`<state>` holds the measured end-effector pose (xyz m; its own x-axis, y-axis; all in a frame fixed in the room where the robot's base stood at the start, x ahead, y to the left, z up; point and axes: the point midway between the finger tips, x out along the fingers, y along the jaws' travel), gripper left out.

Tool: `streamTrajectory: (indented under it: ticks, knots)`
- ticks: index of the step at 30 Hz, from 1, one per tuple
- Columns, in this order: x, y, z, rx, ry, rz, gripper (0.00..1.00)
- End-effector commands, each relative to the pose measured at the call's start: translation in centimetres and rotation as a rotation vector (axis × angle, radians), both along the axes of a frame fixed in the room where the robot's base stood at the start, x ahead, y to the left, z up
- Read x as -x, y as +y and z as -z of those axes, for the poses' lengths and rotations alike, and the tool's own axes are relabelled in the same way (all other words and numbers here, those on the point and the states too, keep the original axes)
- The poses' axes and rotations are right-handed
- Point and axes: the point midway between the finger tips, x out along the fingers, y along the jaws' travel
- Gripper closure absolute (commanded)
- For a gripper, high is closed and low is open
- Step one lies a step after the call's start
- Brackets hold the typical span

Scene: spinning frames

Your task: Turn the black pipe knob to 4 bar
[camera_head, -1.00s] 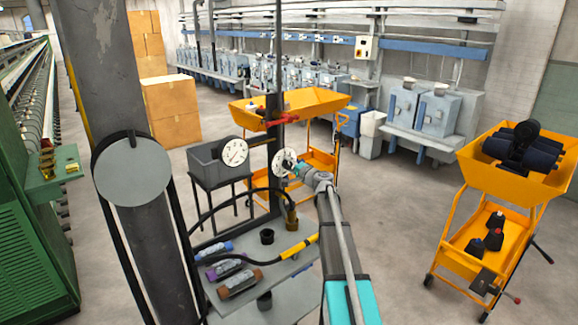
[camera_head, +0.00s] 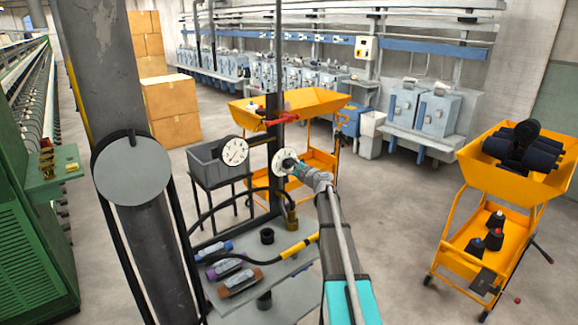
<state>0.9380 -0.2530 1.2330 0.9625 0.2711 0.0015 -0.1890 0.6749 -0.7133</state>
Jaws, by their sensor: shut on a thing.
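The dark vertical pipe (camera_head: 277,120) stands on a grey bench in the middle of the head view. A round white gauge with a needle (camera_head: 234,150) is fixed to the pipe's left. A white round dial plate (camera_head: 279,160) is on the pipe at mid height, in front of my gripper. My gripper (camera_head: 291,164) is at this dial and is shut on the black knob, which is mostly hidden by the fingers and wrist. The gauge figures are too small to read.
The bench (camera_head: 265,290) holds spools and a black hose with a yellow sleeve (camera_head: 298,246). A red valve handle (camera_head: 283,117) sits above the dial. A thick grey column (camera_head: 130,110) stands left. An orange trolley (camera_head: 510,178) stands right, with clear floor between.

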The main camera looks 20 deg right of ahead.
Motion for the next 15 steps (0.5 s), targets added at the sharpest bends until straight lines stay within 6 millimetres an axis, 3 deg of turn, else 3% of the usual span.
streamTrajectory:
  ticks: [15]
  knots:
    - [0.03, -0.02, 0.06, -0.161, 0.046, 0.002, 0.89]
